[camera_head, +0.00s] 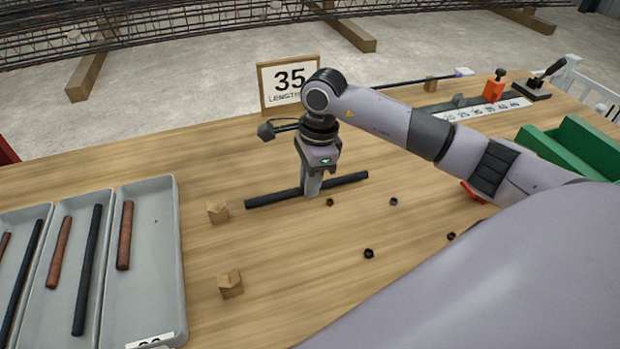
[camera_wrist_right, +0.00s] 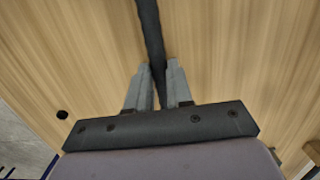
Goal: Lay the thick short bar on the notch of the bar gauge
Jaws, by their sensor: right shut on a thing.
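My right gripper (camera_head: 312,192) is shut on a dark bar (camera_head: 345,182) at the middle of the table. The bar lies low, at or just above the wood, and sticks out on both sides of the fingers. In the right wrist view the bar (camera_wrist_right: 150,35) runs between the two fingers (camera_wrist_right: 160,85). A strip with printed numbers (camera_head: 490,111), which looks like the bar gauge, lies at the back right; I cannot make out its notch. My left gripper is not in view.
Grey trays (camera_head: 180,270) with dark and rust-brown bars stand at the left. Small wooden blocks (camera_head: 230,284) and several dark nuts (camera_head: 368,253) lie on the table. A "35" sign (camera_head: 287,82) stands behind my gripper. A green holder (camera_head: 575,145) is at the right.

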